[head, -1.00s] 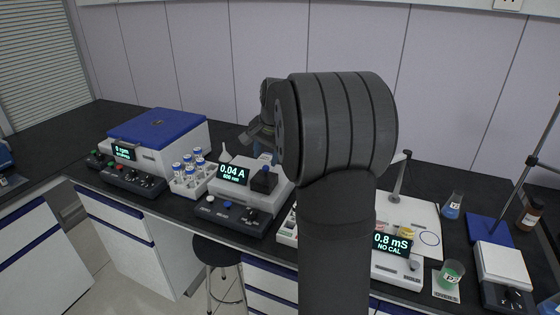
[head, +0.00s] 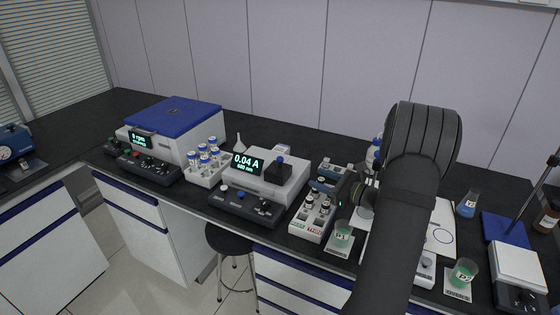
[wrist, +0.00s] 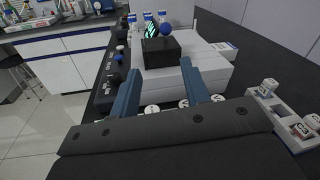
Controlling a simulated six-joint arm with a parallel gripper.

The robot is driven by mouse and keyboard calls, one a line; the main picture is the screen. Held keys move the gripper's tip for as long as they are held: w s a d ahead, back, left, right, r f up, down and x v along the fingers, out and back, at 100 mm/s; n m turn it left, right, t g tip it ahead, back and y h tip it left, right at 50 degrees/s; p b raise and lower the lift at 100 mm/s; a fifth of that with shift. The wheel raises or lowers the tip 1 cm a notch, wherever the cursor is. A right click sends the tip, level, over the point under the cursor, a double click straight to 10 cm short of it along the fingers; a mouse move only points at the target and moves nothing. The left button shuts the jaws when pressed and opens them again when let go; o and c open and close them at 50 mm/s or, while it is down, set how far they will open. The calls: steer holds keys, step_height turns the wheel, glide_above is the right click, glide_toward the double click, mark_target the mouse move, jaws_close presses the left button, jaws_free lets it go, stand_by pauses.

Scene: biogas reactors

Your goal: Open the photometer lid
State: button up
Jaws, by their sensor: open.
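The photometer (head: 262,178) is a white box with a lit display reading 0.04 A, on the dark bench left of my arm. Its black lid (head: 279,172) looks shut and carries a blue ball knob (head: 280,159). In the wrist view, the lid (wrist: 160,53) and knob (wrist: 166,29) are straight ahead. My gripper (head: 328,176) is just right of the photometer, its fingers pointing towards it. In the wrist view, my gripper (wrist: 161,68) is open and empty, with blue-grey fingers apart either side of the line to the lid. It does not appear to touch the knob.
A vial rack (head: 208,165) stands left of the photometer, beside a blue-topped centrifuge (head: 172,115). The bench behind the photometer is mostly clear.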

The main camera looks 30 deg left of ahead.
mark_target(280, 160)
steer(key=shift+m+t, duration=0.3)
steer(key=w+a, duration=0.1)
steer(key=a, duration=0.4)
steer(key=w+a, duration=0.1)
steer(key=a, duration=0.5)
steer(key=w+a, duration=0.1)
steer(key=a, duration=0.4)
steer(key=shift+w+a, duration=0.25)
steer(key=shift+w, duration=0.15)
jaws_close()
